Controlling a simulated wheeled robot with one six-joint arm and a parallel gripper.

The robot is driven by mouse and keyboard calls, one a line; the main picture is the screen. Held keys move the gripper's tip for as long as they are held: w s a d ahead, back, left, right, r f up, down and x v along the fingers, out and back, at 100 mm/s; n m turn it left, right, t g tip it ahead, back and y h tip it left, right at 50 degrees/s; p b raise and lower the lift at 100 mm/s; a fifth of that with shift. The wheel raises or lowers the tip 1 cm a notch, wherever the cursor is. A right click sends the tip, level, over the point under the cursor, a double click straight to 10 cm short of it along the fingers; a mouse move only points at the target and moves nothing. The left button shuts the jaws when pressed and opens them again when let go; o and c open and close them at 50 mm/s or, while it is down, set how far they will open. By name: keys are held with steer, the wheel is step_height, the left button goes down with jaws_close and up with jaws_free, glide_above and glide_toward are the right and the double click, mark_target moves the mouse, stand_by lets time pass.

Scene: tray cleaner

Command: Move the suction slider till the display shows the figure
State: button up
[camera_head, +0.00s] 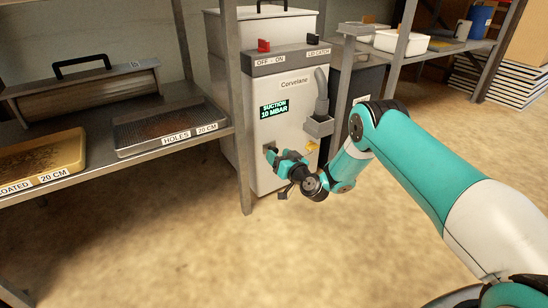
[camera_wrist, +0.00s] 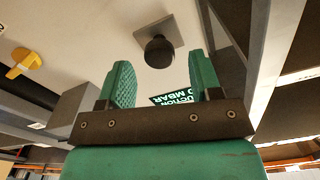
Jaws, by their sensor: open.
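The suction display (camera_head: 273,108) on the front of the white Corvelane machine reads "SUCTION 10 MBAR". Below it, a small grey plate (camera_head: 268,147) is partly hidden by my gripper (camera_head: 270,156). In the wrist view, a round black knob (camera_wrist: 160,52) stands out from this grey plate; it looks like the suction slider. My gripper (camera_wrist: 161,76) is open and empty, its two green fingers spread to either side of the knob's line. The knob shows just beyond the fingertips, with no contact visible. The display (camera_wrist: 176,97) is partly hidden behind my gripper there.
A yellow knob (camera_head: 312,146) sits right of my gripper, below a grey hose holder (camera_head: 318,127). Red OFF-ON (camera_head: 263,45) and black LID CATCH (camera_head: 312,39) switches are on top. A metal shelf post (camera_head: 238,120) stands close left. Floor in front is clear.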

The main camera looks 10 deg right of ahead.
steer(key=shift+b+x, duration=0.6)
steer(key=shift+x, duration=1.1)
